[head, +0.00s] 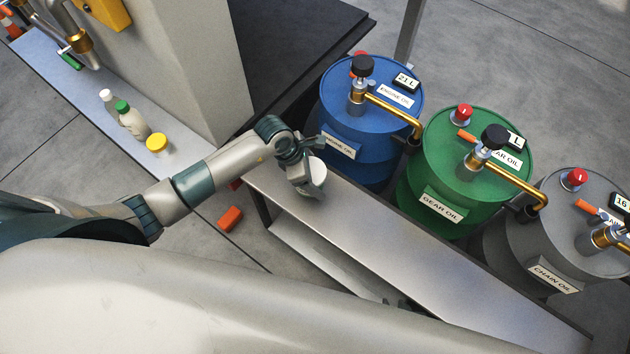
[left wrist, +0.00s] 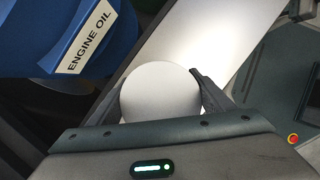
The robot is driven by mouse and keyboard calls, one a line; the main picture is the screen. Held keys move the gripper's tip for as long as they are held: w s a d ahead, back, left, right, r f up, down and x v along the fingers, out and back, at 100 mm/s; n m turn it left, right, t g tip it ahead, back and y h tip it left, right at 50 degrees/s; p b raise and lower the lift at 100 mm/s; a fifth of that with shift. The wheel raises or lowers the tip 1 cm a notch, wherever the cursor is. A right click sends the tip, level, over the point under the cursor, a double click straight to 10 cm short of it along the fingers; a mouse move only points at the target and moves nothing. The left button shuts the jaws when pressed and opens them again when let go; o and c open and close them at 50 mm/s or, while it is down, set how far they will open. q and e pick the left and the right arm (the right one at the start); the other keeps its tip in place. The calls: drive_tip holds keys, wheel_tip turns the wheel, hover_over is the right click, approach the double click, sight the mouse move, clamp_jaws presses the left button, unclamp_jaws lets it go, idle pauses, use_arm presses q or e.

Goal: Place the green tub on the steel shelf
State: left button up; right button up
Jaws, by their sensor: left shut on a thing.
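My left gripper (head: 312,180) is shut on a white round tub (head: 317,174) over the left end of the steel shelf (head: 400,255), in front of the blue drum. The tub also shows between the fingers in the left wrist view (left wrist: 160,92), as a plain white disc. I see no green on it. I cannot tell whether it touches the shelf. A cream container with a green cap (head: 132,122) stands on the pale ledge at the left. A dark shape (head: 396,302) below the shelf's front edge may be part of my right gripper; its jaws cannot be made out.
Blue engine oil (head: 345,125), green gear oil (head: 430,180) and grey chain oil (head: 540,245) drums with brass taps stand behind the shelf. A white bottle (head: 107,98) and a yellow-lidded jar (head: 157,144) stand on the ledge (head: 190,172). An orange block (head: 230,219) lies on the floor. The shelf's right part is clear.

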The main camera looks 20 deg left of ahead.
use_arm(q)
drive_tip(key=shift+f, duration=1.8)
drive_tip(key=o, duration=1.4)
drive_tip(key=shift+f, duration=0.1)
drive_tip(key=v, duration=1.2)
drive_tip(key=shift+s, duration=0.1)
